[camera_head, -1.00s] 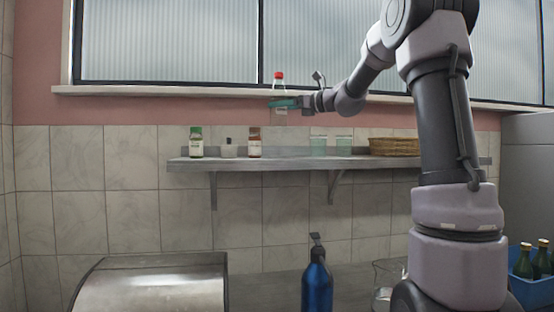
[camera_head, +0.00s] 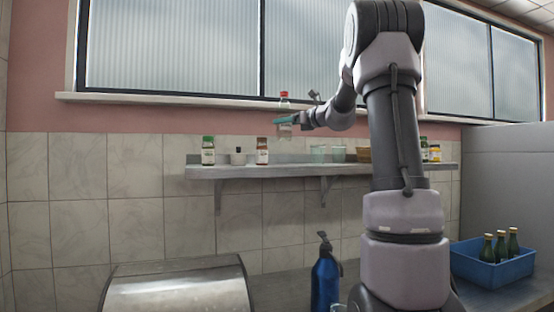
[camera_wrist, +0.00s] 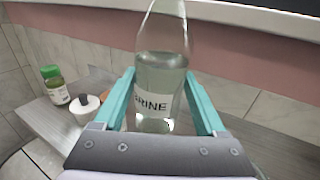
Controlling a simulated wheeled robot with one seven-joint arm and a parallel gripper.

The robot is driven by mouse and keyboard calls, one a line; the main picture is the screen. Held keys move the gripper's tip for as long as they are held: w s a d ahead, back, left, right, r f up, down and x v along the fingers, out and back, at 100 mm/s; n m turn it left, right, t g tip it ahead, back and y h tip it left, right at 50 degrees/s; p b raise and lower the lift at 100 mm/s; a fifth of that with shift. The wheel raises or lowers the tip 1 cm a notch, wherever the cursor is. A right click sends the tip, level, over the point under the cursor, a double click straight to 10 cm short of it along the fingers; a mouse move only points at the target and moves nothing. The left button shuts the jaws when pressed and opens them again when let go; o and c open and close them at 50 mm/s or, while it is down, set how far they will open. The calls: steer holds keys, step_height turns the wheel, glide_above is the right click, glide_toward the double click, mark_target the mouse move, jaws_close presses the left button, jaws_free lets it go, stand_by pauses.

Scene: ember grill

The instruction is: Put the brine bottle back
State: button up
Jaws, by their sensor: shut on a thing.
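The brine bottle (camera_wrist: 160,75) is clear glass with pale liquid and a white label reading "BRINE". In the head view it shows a red cap (camera_head: 284,95). My gripper (camera_head: 284,121) is shut on the bottle and holds it upright above the wall shelf (camera_head: 230,173). In the wrist view the teal fingers (camera_wrist: 162,100) are on either side of the bottle's lower half. The bottle's neck runs out of the top of the wrist view.
On the shelf stand a green-capped jar (camera_head: 208,151), a small white pot (camera_head: 238,157), a red-brown bottle (camera_head: 262,151), pale glasses (camera_head: 318,153) and a basket (camera_head: 363,155). A window sill (camera_head: 180,99) runs above. Below are a blue bottle (camera_head: 325,280) and a metal hood (camera_head: 180,285).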

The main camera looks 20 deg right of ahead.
step_height(320, 180, down, 8)
steer(key=shift+f, duration=0.2)
stand_by(0.3)
steer(key=o, duration=1.1)
steer(key=shift+f, duration=0.2)
steer(key=shift+r, duration=0.1)
